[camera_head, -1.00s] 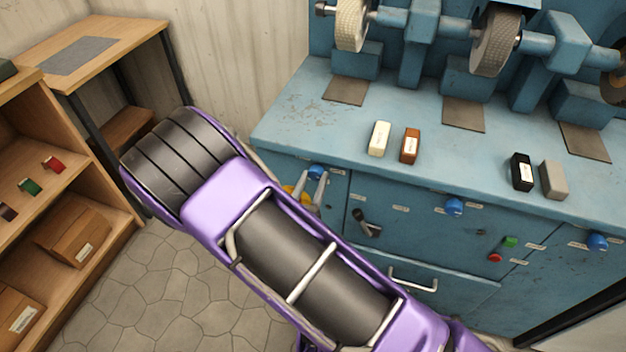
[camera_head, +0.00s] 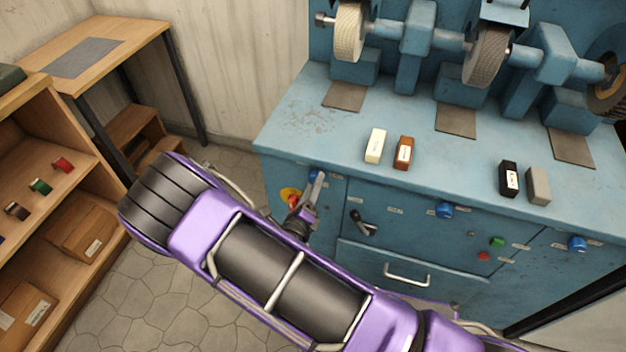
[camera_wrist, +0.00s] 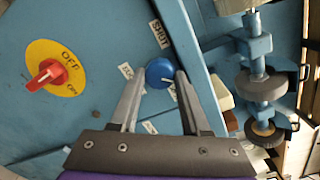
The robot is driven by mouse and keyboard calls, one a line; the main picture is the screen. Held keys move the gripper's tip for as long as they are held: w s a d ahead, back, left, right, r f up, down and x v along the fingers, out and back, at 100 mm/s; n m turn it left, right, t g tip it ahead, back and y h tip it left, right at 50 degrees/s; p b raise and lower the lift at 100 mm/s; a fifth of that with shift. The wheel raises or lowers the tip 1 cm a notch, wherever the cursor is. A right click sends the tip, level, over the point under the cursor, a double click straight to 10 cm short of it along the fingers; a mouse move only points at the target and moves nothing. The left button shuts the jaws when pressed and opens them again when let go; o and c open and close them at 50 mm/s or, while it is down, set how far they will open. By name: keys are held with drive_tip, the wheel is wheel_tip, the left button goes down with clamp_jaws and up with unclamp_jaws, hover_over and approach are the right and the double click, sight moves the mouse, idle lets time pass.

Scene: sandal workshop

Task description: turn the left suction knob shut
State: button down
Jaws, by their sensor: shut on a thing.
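The left suction knob (camera_wrist: 159,71) is a round blue knob on the front panel of the blue machine, with a pale mark on its lower right in the wrist view. My gripper (camera_wrist: 160,76) has one finger on each side of this knob and is shut on it. The word SHUT (camera_wrist: 160,34) is on a label above the knob. In the head view the knob (camera_head: 315,175) is partly hidden by my gripper (camera_head: 314,180).
A red switch on a yellow disc (camera_wrist: 46,75) is left of the knob. Other blue knobs (camera_head: 444,210) (camera_head: 577,243) and a black lever (camera_head: 361,223) stick out of the panel. Small blocks (camera_head: 375,146) lie on the bench top. A wooden shelf (camera_head: 100,212) stands at left.

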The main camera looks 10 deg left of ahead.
drive_tip(key=shift+n+p, duration=1.45)
drive_tip(key=shift+n, duration=2.55)
drive_tip(key=shift+h, duration=0.3)
drive_tip(key=shift+c, duration=1.9)
unclamp_jaws()
drive_tip(key=s+a, duration=0.1)
drive_tip(key=s, duration=1.6)
drive_tip(key=shift+s+a+r, duration=0.2)
drive_tip(key=shift+r, duration=0.2)
